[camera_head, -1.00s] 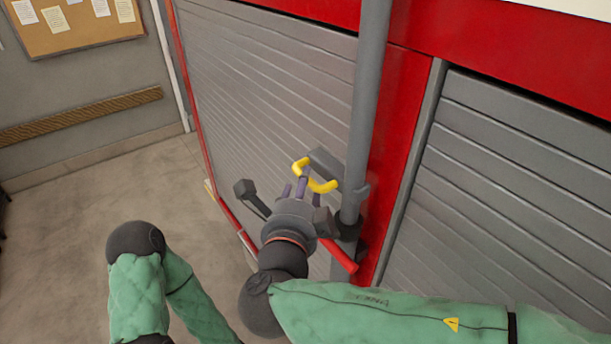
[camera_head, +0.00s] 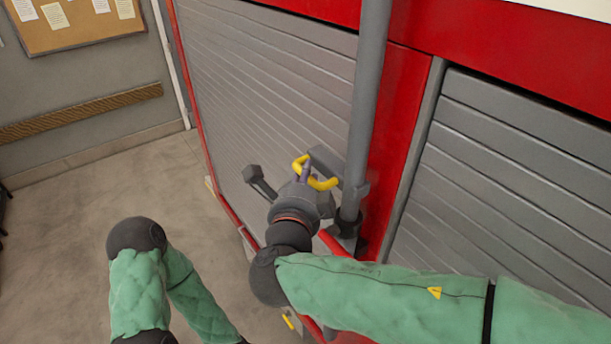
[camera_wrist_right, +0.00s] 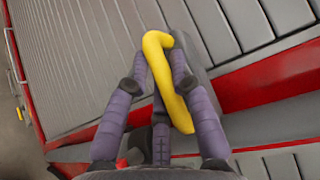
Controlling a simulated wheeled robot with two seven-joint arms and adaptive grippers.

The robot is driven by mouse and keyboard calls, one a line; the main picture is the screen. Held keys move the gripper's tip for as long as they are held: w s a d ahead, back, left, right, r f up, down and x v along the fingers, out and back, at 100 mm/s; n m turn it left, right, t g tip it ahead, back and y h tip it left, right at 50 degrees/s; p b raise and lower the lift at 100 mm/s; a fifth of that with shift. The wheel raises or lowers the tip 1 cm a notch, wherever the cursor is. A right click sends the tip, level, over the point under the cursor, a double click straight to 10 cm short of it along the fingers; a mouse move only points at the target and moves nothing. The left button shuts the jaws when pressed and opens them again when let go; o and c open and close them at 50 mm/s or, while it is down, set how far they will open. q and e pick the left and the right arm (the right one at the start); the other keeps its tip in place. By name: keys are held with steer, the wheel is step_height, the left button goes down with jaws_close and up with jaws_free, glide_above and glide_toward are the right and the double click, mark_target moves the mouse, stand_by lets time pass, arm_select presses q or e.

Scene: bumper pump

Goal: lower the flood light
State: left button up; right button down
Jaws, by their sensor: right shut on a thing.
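The flood light's yellow handle (camera_head: 325,184) is a bent bar on a grey bracket beside a tall grey pole (camera_head: 368,110). The lamp itself is not in view. My right gripper (camera_head: 306,172) is at the handle, shut on it. In the right wrist view the purple fingers of my right gripper (camera_wrist_right: 160,85) lie on both sides of the yellow handle (camera_wrist_right: 160,60), with a third finger below. My left arm shows at the lower left, but its gripper is out of view.
Grey roller shutters (camera_head: 270,80) in a red frame (camera_head: 410,110) stand behind the pole and to its right. A red bar (camera_head: 333,242) sticks out below the pole's lower clamp. A notice board (camera_head: 75,30) hangs at the back left.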

steer(key=shift+f+b, duration=0.65)
steer(key=shift+f, duration=1.45)
steer(key=c, duration=1)
jaws_free()
steer(key=shift+f, duration=0.1)
steer(key=shift+c, duration=0.2)
steer(key=shift+r, duration=0.2)
steer(key=s+a+r, duration=0.1)
steer(key=s, duration=1)
steer(key=shift+s+a+r, duration=0.3)
steer(key=shift+s+a, duration=0.05)
steer(key=shift+s, duration=0.05)
